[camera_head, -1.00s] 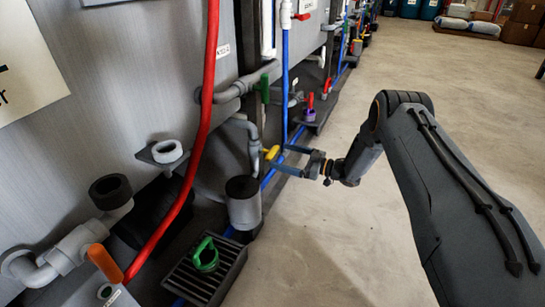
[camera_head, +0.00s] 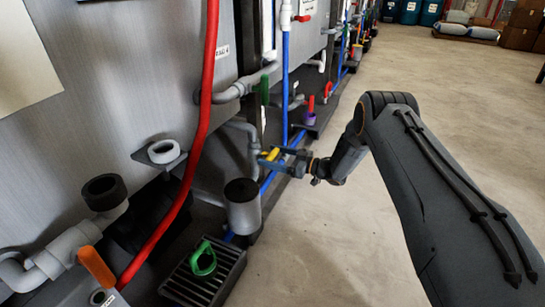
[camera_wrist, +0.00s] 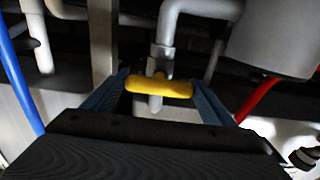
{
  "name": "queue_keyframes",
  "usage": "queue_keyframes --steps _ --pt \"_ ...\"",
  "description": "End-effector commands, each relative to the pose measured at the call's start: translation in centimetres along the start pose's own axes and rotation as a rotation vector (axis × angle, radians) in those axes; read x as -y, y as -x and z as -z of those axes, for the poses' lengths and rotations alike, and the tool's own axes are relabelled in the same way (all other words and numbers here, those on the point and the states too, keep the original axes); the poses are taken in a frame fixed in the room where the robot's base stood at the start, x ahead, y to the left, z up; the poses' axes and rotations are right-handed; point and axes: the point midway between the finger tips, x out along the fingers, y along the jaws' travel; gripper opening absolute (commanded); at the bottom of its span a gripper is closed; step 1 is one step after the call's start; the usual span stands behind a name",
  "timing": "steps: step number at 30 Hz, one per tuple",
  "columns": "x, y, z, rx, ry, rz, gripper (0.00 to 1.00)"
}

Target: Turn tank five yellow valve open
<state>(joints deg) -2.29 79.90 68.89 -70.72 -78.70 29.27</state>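The yellow valve handle (camera_head: 270,155) sits on a grey pipe at the side of the tank. In the wrist view the yellow handle (camera_wrist: 160,88) lies crosswise, nearly level, in front of the grey pipe fitting (camera_wrist: 162,58). My gripper (camera_head: 275,156) has reached the handle. In the wrist view my gripper (camera_wrist: 158,95) has its two blue fingers apart, one at each end of the handle. The finger ends are close to the handle ends; I cannot tell whether they touch. The tank number cannot be read.
A grey cylinder (camera_head: 242,205) stands just in front of the valve, and a red hose (camera_head: 205,100) runs down the tank wall. The floor (camera_head: 350,240) to the right is clear.

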Motion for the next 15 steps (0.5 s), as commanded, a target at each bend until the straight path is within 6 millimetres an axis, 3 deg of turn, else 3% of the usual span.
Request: queue_keyframes --steps 8,15 --pt "0.0 0.06 -0.02 0.0 0.032 0.0 0.56" --pt "0.02 0.1 -0.04 0.001 0.16 -0.001 0.56"
